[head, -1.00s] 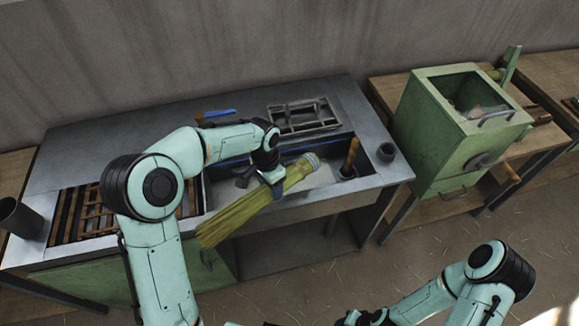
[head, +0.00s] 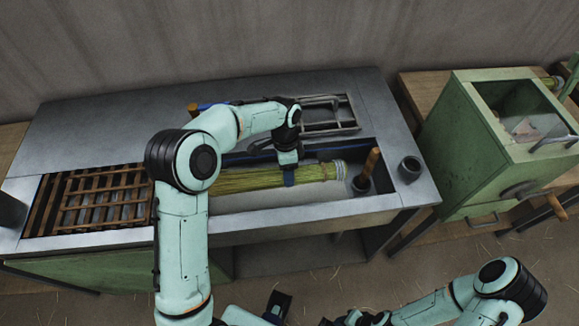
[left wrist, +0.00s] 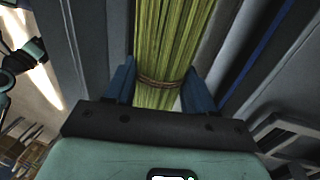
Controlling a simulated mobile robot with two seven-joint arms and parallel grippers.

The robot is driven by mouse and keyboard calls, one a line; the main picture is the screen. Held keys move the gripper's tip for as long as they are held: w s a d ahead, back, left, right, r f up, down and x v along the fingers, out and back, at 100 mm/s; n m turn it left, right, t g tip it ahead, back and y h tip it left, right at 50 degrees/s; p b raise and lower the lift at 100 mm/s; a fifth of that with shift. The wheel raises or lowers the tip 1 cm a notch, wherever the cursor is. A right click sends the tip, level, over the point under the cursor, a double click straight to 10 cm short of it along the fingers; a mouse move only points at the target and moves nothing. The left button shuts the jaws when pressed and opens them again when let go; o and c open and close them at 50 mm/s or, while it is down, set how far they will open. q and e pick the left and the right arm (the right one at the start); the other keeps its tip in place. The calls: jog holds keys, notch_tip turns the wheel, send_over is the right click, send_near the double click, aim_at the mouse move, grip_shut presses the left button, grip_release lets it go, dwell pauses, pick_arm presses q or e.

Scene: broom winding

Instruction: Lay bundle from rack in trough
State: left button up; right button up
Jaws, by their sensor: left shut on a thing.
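A yellow-green bundle of broom straw (head: 258,179) with a pale bound end lies lengthwise along the trough (head: 250,202) of the metal bench in the head view. My left gripper (head: 289,176) is shut around the bundle near its middle, from above. In the left wrist view the two blue fingers (left wrist: 158,88) straddle the straw, beside a thin tie around it. The bundle looks level in the trough opening; whether it touches the floor is hard to tell. The slatted wooden rack (head: 100,198) at the left of the bench holds no bundle that I can see.
A wooden-handled tool (head: 368,167) stands at the trough's right end, close to the bundle's bound end. A dark cup (head: 410,169) is right of it. A metal frame (head: 328,115) lies behind the trough. A green box machine (head: 470,140) stands on the right.

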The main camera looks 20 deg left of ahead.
pick_arm(q)
notch_tip(320, 180, down, 7)
jog(key=b, duration=0.5)
jog(key=shift+f, duration=0.2)
jog(key=shift+w+f+b, duration=0.1)
jog(key=shift+f+b, duration=0.5)
jog(key=shift+f, duration=0.35)
jog(key=o, duration=1.1)
jog(key=shift+o, duration=0.2)
jog(key=shift+r, duration=0.15)
notch_tip(320, 180, up, 13)
jog(key=w+a+p, duration=0.1)
jog(key=w+p, duration=0.1)
jog(key=shift+a, duration=0.25)
